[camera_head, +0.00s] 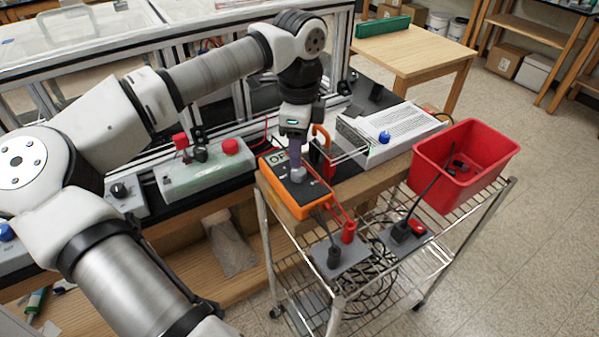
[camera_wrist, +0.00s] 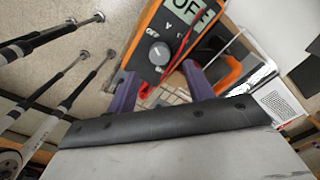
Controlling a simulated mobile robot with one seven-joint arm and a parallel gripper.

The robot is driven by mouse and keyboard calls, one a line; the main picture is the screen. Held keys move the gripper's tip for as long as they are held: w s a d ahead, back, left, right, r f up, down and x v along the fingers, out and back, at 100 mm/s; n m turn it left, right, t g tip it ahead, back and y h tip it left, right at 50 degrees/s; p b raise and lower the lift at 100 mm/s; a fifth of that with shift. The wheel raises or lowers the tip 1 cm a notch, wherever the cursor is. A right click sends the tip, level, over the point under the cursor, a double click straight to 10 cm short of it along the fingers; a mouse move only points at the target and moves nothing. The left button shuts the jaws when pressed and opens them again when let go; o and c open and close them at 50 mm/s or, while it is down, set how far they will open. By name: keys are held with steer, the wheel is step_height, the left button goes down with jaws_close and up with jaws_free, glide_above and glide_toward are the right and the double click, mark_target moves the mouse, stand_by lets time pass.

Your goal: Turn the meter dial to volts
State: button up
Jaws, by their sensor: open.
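The round grey dial (camera_wrist: 160,53) is below the printed OFF and V marks. My gripper (camera_wrist: 158,84) is open, its two purple fingers on either side of the lower meter, just short of the dial in the picture. In the head view my gripper (camera_head: 296,163) is over the dial; contact cannot be told.
A red bin (camera_head: 430,165) stands at the right. A white box with a blue knob (camera_head: 385,137) is behind, and an orange-handled tool (camera_head: 321,140) is close beside my gripper.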

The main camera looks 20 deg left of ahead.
mark_target(299, 171)
step_height(299, 171, down, 6)
steer(key=shift+r+b, duration=0.1)
steer(key=shift+b, duration=0.85)
steer(key=shift+c, duration=0.4)
steer(key=c, duration=0.9)
